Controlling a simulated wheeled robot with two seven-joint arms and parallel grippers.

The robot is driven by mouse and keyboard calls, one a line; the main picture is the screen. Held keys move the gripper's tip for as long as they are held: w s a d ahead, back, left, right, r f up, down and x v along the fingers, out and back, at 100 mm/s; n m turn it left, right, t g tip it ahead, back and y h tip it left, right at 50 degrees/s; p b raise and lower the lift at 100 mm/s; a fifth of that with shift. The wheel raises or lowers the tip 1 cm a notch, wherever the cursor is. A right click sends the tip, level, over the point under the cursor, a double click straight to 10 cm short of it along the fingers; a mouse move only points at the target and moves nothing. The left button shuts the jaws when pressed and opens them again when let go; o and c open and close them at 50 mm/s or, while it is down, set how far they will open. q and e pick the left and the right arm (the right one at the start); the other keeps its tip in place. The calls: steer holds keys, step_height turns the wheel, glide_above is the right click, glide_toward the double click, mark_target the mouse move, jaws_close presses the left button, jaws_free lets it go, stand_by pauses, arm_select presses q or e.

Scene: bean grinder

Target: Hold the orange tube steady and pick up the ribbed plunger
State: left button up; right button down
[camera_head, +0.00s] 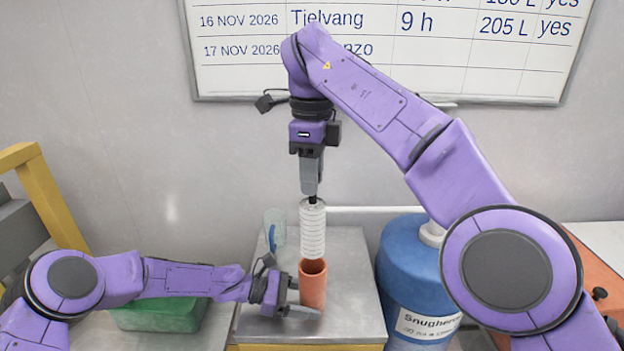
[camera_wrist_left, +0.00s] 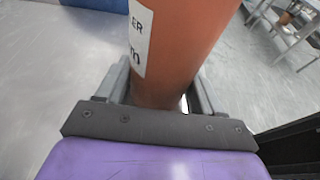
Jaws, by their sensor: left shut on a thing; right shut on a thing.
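The orange tube (camera_head: 312,286) stands upright on the metal-topped bench. My left gripper (camera_head: 303,297) is shut around its lower part from the left. In the left wrist view the tube (camera_wrist_left: 172,45) rises between the two fingers and bears a white label. The white ribbed plunger (camera_head: 312,230) is upright and in line above the tube; its lower end is at the tube's mouth, and I cannot tell whether it is slightly inside. My right gripper (camera_head: 312,190) points down from above and is shut on the dark top of the plunger.
A clear cup-like vessel (camera_head: 275,229) stands behind the tube to the left on the bench (camera_head: 350,262). A blue barrel (camera_head: 408,270) is close to the right. A green container (camera_head: 160,315) sits lower left. A whiteboard (camera_head: 430,60) hangs on the wall behind.

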arm_select(q)
steer(key=o, duration=0.9)
